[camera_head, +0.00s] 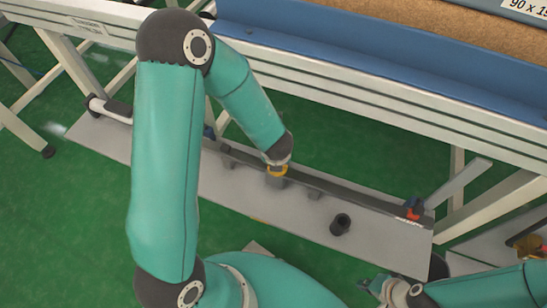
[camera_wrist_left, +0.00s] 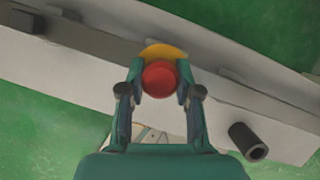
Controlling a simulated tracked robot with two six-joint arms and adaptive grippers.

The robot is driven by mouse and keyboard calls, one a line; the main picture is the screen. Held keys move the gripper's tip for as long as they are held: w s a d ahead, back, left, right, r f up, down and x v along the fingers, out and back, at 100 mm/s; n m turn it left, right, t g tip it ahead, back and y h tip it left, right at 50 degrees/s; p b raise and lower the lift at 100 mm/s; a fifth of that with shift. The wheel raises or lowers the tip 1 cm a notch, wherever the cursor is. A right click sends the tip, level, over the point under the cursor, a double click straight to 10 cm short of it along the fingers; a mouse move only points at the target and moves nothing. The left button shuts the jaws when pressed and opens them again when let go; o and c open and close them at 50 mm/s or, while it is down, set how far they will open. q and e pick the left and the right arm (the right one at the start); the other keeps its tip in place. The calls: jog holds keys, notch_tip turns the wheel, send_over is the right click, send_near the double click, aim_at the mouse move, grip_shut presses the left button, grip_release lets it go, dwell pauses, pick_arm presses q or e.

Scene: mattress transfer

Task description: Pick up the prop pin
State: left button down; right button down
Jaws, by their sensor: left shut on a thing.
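The prop pin (camera_wrist_left: 159,78), with a red round top and a yellow collar, stands at the grey metal plate in the left wrist view. Its yellow part also shows in the head view (camera_head: 277,170), just below the end of my left arm. My left gripper (camera_wrist_left: 159,88) is shut on the pin, one finger on each side of the red top. The pin's lower part is hidden. My right gripper (camera_head: 376,291) is at the bottom right of the head view, apart from the plate, its fingers spread with nothing seen between them.
The long grey plate (camera_head: 300,213) runs under a white frame rail (camera_head: 330,78). A dark hollow cylinder (camera_head: 340,224) stands on it, right of the pin. A red and blue part (camera_head: 413,209) sits at its right end. The blue-edged table (camera_head: 360,62) is behind. Green floor lies in front.

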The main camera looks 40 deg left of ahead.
pick_arm(q)
notch_tip(320, 180, up, 20)
jog(key=p, duration=1.1)
jog(key=shift+p, duration=0.35)
notch_tip(320, 180, up, 8)
jog(key=p, duration=0.7)
jog(key=shift+f, duration=0.2)
